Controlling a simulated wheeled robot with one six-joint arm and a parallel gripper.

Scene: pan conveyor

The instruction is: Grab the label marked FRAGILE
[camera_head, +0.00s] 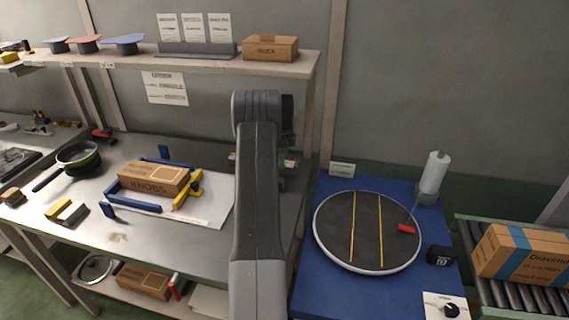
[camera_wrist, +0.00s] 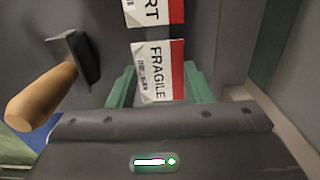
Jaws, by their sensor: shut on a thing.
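The FRAGILE label (camera_wrist: 156,66), white with black print and a red band along its right edge, shows in the wrist view. My gripper (camera_wrist: 160,88) has its green fingers on either side of the label's lower part and is shut on it. The exact contact is hard to see. A second white and red label (camera_wrist: 153,11), with letters ending in "RT", lies just beyond it, cut off by the top edge. In the head view my arm hides most of this spot at the table's right end.
A wooden-handled tool (camera_wrist: 42,97) with a dark head is left of my gripper in the wrist view. In the head view, a KNOBS box (camera_head: 153,179) stands by blue and yellow fixtures on the table. A round turntable (camera_head: 335,250) is on the blue surface to the right.

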